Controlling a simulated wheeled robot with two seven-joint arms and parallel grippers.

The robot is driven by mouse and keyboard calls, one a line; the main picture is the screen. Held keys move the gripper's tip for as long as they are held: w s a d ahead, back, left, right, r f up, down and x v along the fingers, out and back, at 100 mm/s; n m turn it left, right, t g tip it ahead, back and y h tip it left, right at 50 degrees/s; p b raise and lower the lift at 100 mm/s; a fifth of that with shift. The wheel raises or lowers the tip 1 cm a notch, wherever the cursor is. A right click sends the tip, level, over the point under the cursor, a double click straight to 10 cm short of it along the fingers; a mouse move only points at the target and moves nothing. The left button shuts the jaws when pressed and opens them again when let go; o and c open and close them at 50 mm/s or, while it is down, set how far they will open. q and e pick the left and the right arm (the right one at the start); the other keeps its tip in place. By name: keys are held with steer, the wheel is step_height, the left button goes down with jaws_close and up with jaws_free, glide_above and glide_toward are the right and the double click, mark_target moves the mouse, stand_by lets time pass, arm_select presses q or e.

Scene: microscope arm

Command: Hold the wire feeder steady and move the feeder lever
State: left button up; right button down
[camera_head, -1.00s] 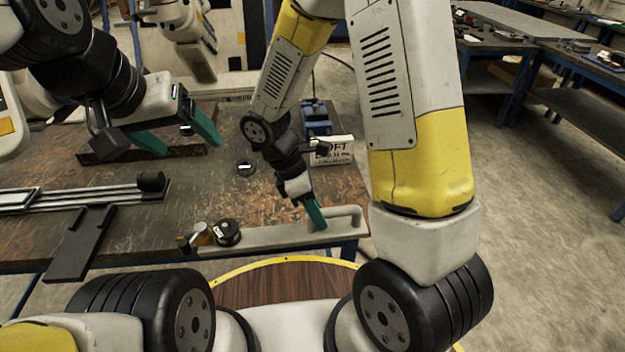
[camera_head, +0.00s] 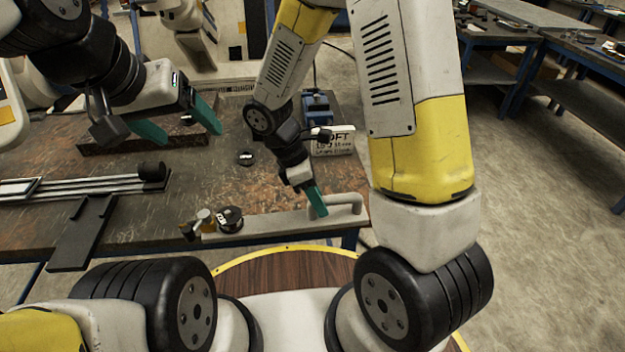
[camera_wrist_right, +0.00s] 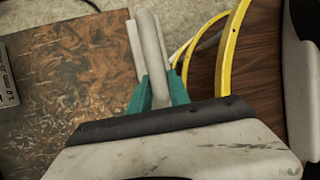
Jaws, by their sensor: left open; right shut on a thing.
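A long pale grey part (camera_head: 275,226), which seems to be the wire feeder, lies along the front edge of the workbench. It has a raised bar handle (camera_head: 347,199) at its right end, and a black round knob (camera_head: 230,217) and a small brass-coloured piece at its left end. I cannot tell which piece is the lever. My right gripper (camera_head: 317,203) is shut on the handle; in the right wrist view its green fingers (camera_wrist_right: 160,90) hug the pale bar from both sides. My left gripper (camera_head: 180,122) is open and empty above the bench, up and left of the knob.
The worn brown workbench (camera_head: 285,185) has a black rail device (camera_head: 85,187) at the left. The bench between disc and knob is clear.

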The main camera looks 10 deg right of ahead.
steer(key=shift+w+d+f, duration=0.45)
steer(key=shift+w+f, duration=0.05)
steer(key=shift+w, duration=1.85)
steer(key=shift+w+d+f, duration=0.5)
steer(key=shift+w+f, duration=0.05)
steer(key=shift+w, duration=1.75)
steer(key=shift+w+d+f, duration=0.45)
steer(key=shift+w+f, duration=0.05)
steer(key=shift+w, duration=1.85)
steer(key=shift+f, duration=0.3)
arm_select(q)
steer(key=shift+c, duration=0.5)
steer(key=c, duration=0.7)
steer(key=shift+o, duration=0.2)
steer(key=w+a+f+n+g+y, duration=0.1)
steer(key=w+a+f+g, duration=0.15)
steer(key=w+f, duration=0.45)
steer(key=w+a+f+n+g+y, duration=0.1)
steer(key=w+f+g, duration=0.3)
steer(key=w+f, duration=0.35)
step_height(320, 180, down, 12)
steer(key=shift+s+f, duration=0.25)
steer(key=shift+s, duration=0.1)
